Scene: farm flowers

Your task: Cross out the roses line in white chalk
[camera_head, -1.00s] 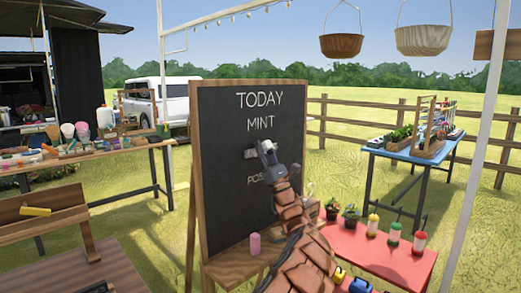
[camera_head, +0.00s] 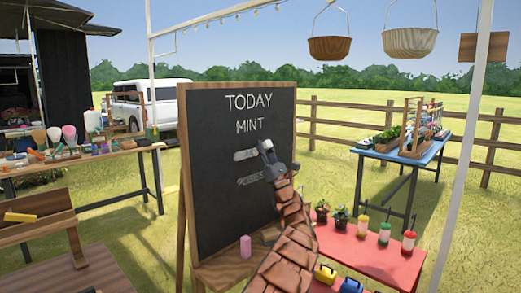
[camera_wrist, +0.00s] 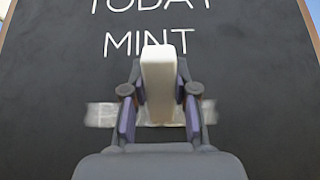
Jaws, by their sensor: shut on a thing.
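The blackboard (camera_head: 215,215) stands upright in a wooden frame, with TODAY (camera_head: 249,102) and MINT (camera_head: 250,126) in white. Below MINT is a pale smeared band (camera_head: 245,155), also visible in the wrist view (camera_wrist: 101,115) on both sides of the fingers. A lower word (camera_head: 248,181), seemingly ROSES, is partly blurred; I cannot tell whether a line crosses it. My gripper (camera_head: 266,147) is at the board, right of the band. It is shut on a white block-like piece (camera_wrist: 160,85), likely the white chalk. I cannot tell whether it touches the board.
A pink cylinder (camera_head: 245,247) stands on the board's ledge. A red table (camera_head: 350,258) with potted plants and bottles is at right, a blue table (camera_head: 418,160) behind it. A cluttered workbench (camera_head: 90,160) is at left. Open grass lies around.

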